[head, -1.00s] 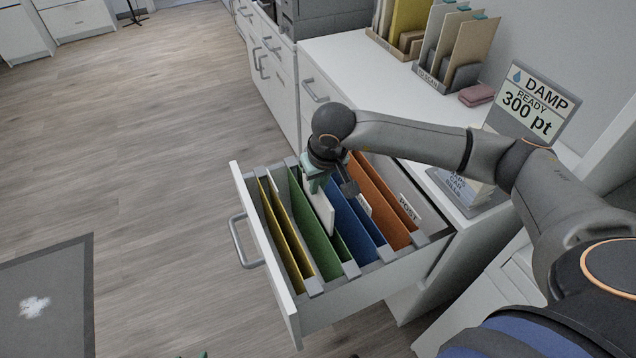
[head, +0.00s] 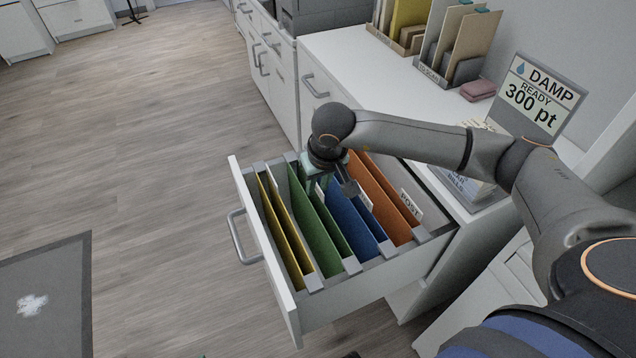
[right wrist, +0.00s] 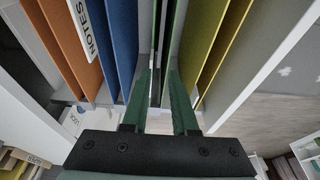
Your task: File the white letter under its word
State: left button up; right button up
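The open drawer (head: 262,262) holds hanging folders in yellow, green (head: 318,228), blue (head: 350,222) and orange (head: 385,205). My right gripper (head: 325,178) points down over the green folder. In the right wrist view, its green fingers (right wrist: 163,88) stand apart, with a gap between them. The white letter is mostly hidden down in the green folder; only a thin pale edge (right wrist: 157,42) shows between the fingertips. A POST label (head: 410,206) stands by the orange folder, and a NOTES label (right wrist: 82,28) shows in the right wrist view. My left gripper is not in view.
A sign reading DAMP READY 300 pt (head: 540,96) stands on the white counter (head: 345,55) beside the drawer. A file rack (head: 450,78) and a pink block (head: 478,91) are at the back.

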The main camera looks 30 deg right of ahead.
jog(key=shift+o, duration=1.1)
jog(key=shift+r, duration=0.1)
jog(key=p+v, duration=0.1)
jog(key=v, duration=1.1)
jog(key=shift+r, duration=0.2)
